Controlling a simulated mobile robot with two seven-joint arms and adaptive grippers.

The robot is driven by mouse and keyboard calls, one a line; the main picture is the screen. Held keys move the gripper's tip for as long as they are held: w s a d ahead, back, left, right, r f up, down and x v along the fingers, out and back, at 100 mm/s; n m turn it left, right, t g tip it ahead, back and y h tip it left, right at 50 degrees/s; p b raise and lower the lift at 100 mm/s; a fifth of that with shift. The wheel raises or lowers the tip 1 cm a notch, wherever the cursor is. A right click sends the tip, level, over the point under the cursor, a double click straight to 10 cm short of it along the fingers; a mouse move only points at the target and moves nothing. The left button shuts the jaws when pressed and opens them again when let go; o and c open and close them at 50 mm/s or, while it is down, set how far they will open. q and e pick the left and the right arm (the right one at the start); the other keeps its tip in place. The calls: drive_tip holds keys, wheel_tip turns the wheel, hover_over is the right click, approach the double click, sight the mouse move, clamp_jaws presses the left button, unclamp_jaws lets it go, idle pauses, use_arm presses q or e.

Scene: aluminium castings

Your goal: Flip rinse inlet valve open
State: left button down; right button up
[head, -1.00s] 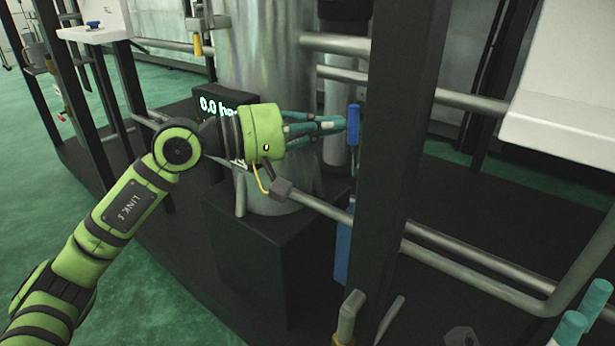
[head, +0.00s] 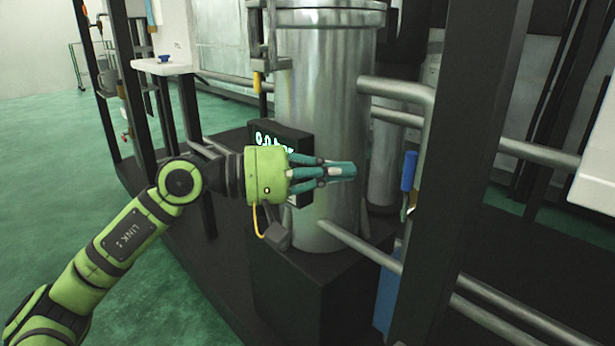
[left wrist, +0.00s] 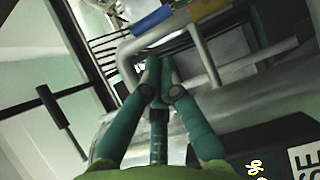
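A blue upright lever handle (head: 409,170) stands beside a dark post, right of the steel cylinder; no label on it is readable, so I cannot tell that it is the rinse inlet valve. My left gripper (head: 348,170) is in front of the cylinder, left of the blue handle and apart from it. Its teal fingers are drawn together with nothing visible between them. The left wrist view also shows the fingers meeting (left wrist: 158,75), with a blue piece (left wrist: 152,19) on piping beyond them. My right gripper is out of view.
The steel cylinder (head: 322,110) and a black pressure display (head: 283,137) are close behind my left gripper. A dark post (head: 470,130) and grey pipes (head: 400,90) bound the right side. Green floor (head: 60,180) is open at left.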

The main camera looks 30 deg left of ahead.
use_arm(q)
drive_tip(key=shift+v, duration=2.55)
